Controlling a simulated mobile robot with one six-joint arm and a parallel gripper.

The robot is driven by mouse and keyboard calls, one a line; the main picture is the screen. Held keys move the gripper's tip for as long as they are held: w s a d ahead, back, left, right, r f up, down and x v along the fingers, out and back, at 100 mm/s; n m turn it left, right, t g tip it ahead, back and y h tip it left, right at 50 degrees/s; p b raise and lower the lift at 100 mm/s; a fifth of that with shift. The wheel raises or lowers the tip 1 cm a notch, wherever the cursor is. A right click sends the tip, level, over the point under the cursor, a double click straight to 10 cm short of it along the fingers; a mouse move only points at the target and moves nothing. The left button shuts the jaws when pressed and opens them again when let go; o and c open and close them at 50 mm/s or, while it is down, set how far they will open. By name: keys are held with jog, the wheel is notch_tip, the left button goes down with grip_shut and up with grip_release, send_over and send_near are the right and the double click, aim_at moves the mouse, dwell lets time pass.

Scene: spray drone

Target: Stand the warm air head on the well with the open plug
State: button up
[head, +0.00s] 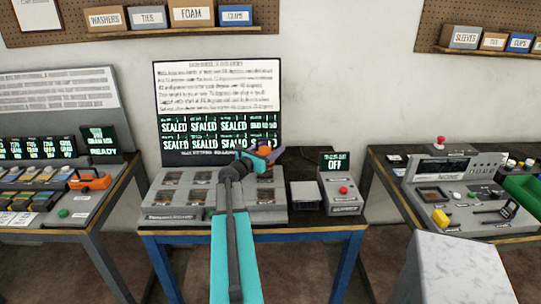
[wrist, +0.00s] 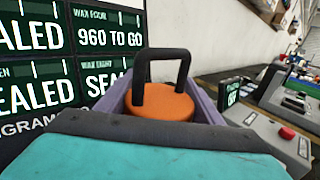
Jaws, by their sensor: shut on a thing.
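My gripper (head: 262,152) is shut on the warm air head, an orange round body (wrist: 158,102) with a black loop handle. The purple jaws (wrist: 205,104) stand on either side of it. It is held in the air in front of the screen, above the back right of the grey well block (head: 158,207). The block has two rows of wells; my arm hides some of them. On the screen (head: 218,75) most labels read SEALED. In the wrist view, the wax four label (wrist: 110,38) reads 960 TO GO. The wells' plugs are too small to tell apart.
Right of the block are a small grey box (head: 305,195) and a control box (head: 343,205) with a red button and a display reading OFF. Benches with equipment stand left (head: 55,215) and right (head: 450,190). A pale block (head: 455,270) is at the front right.

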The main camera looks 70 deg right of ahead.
jog(key=shift+w+d+f+p, duration=0.15)
jog(key=shift+f+p, duration=0.45)
jog(key=shift+f, duration=1.1)
jog(key=shift+f, duration=0.15)
jog(key=o, duration=1.5)
jog(key=b+v, duration=0.3)
jog(key=v, duration=0.8)
jog(key=shift+b, duration=0.3)
jog(key=shift+w+a, duration=0.15)
jog(key=shift+a, duration=0.3)
